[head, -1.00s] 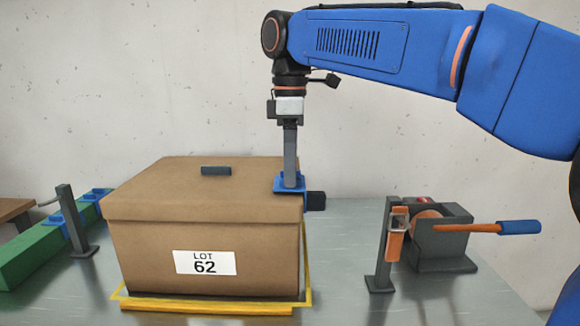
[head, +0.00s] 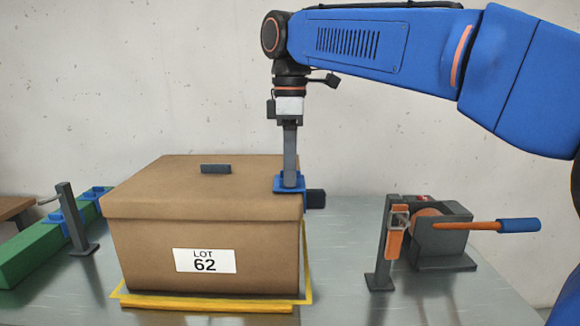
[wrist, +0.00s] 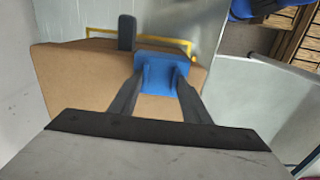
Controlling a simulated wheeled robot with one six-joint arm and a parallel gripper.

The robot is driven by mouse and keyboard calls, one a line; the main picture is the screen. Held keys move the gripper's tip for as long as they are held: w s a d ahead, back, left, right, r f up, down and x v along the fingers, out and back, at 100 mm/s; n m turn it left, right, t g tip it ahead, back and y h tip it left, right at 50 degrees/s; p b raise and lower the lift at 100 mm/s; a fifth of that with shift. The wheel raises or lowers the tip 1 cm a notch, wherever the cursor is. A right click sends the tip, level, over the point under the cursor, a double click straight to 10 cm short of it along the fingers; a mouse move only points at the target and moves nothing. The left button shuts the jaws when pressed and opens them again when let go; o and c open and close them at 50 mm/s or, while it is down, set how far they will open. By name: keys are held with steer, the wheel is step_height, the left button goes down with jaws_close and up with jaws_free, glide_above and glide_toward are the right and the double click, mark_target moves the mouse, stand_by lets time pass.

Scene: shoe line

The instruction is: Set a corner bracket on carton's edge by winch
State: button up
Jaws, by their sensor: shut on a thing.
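A brown carton (head: 150,235) with a "LOT 62" label stands on the metal table; it also shows in the wrist view (wrist: 80,85). My gripper (head: 290,180) is at the carton's right top edge, on the side toward the winch, pointing down. It is shut on a blue corner bracket (head: 283,188), which sits at that edge. In the wrist view the blue bracket (wrist: 160,68) is between the two dark fingers, over the carton's edge. Whether it bears fully on the carton I cannot tell. The winch (head: 445,235), with an orange handle and blue grip, stands to the right.
More blue brackets (head: 95,192) sit on a green rail (head: 35,250) at the left, beside a dark post (head: 72,220). A post with an orange strap end (head: 394,243) stands before the winch. Yellow marking (head: 205,302) surrounds the carton's base. Table is clear between carton and winch.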

steer(key=shift+f, duration=0.15)
steer(key=o, duration=1.6)
steer(key=shift+c, duration=0.2)
step_height(320, 180, up, 7)
stand_by(0.4)
steer(key=shift+s, duration=0.15)
